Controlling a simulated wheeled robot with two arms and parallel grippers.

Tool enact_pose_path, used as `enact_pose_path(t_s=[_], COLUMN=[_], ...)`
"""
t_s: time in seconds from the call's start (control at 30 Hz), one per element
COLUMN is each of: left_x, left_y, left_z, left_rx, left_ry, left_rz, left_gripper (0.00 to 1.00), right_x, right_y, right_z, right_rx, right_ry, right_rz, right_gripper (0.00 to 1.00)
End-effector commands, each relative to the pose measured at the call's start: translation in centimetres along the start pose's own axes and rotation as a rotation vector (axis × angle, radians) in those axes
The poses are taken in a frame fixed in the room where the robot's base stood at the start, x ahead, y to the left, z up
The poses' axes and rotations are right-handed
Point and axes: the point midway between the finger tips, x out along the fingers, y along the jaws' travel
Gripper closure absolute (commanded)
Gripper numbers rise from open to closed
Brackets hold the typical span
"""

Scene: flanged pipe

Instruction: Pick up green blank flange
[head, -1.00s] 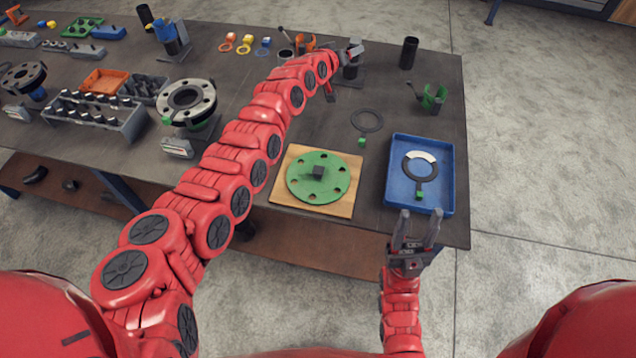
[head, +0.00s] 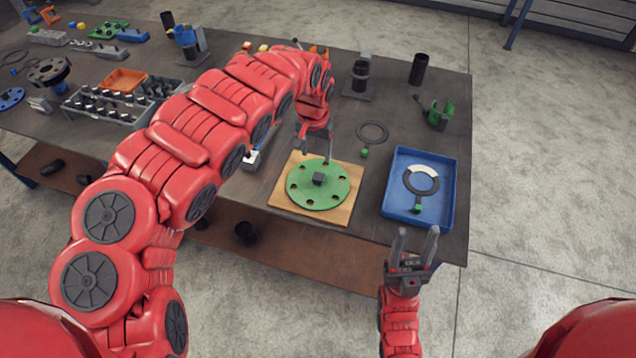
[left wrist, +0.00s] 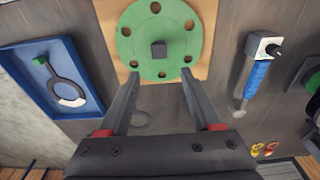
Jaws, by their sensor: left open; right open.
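The green blank flange (head: 318,184) is a flat disc with several holes and a dark square knob at its centre. It lies on a wooden board (head: 286,206) near the table's front edge. In the left wrist view the flange (left wrist: 172,62) is beyond the fingertips, upper middle. My left gripper (head: 314,156) is open and empty, above the back edge of the flange and apart from its knob. In the wrist view its fingers (left wrist: 160,80) are spread on either side of the knob. My right gripper (head: 416,240) is open and empty, off the table's front edge beside the blue tray.
A blue tray (head: 388,202) holding a ring with a green tab stands right of the board. Another ring (head: 373,131) lies behind. A green holder (head: 438,115) and a black cylinder (head: 417,69) stand at the back right. My left arm hides part of the table.

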Motion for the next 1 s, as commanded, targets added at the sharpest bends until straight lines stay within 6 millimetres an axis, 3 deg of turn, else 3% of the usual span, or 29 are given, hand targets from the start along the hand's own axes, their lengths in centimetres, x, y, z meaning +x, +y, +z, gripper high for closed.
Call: enact_pose_path(t_s=[0.1,0.4,0.77,1.0], left_x=[2.5,6.0,7.6,10.0], left_y=[0.3,0.2,0.2,0.2], left_z=[0.0,-0.1,-0.1,0.4], left_rx=[0.002,0.001,0.001,0.001], left_ry=[0.0,0.003,0.005,0.0], left_rz=[0.003,0.006,0.004,0.003], left_gripper=[0.35,0.35,0.35,0.35], right_x=[-0.7,0.8,1.6,2.9], right_y=[0.0,0.0,0.1,0.1], right_z=[0.1,-0.1,-0.3,-0.5], right_rx=[0.0,0.0,0.0,0.0], right_ry=[0.0,0.0,0.0,0.0], right_rz=[0.0,0.0,0.0,0.0], right_gripper=[0.5,0.5,0.5,0.5])
